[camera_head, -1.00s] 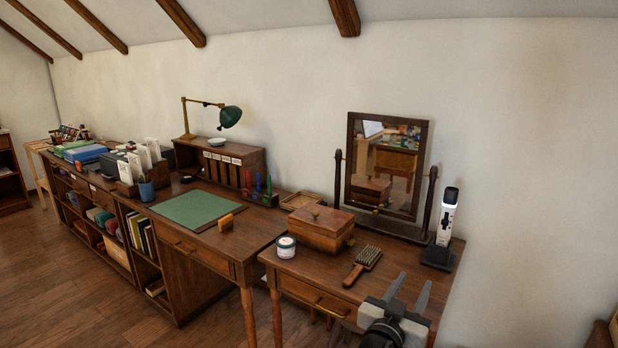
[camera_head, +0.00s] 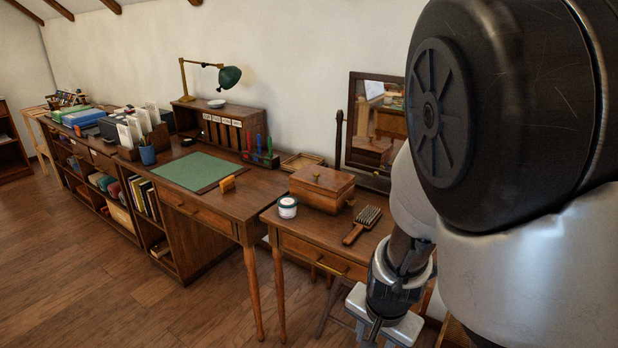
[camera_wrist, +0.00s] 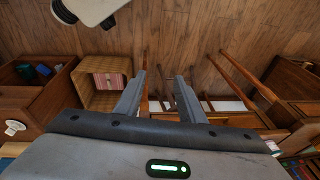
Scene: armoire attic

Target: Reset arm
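My gripper (camera_wrist: 157,92) shows in the wrist view with its two fingers apart and nothing between them. Behind the fingers are the wooden floor and furniture legs. In the head view, my arm fills the right side and its wrist end hangs in front of the dressing table (camera_head: 317,246). The fingertips are hidden in that view. I see nothing held.
The dressing table holds a wooden box (camera_head: 321,188), a hairbrush (camera_head: 362,225), a white jar (camera_head: 287,207) and a mirror (camera_head: 378,122), partly hidden by my arm. A desk (camera_head: 236,214) with a green mat (camera_head: 197,171) stands left. The floor (camera_head: 130,300) at front left is clear.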

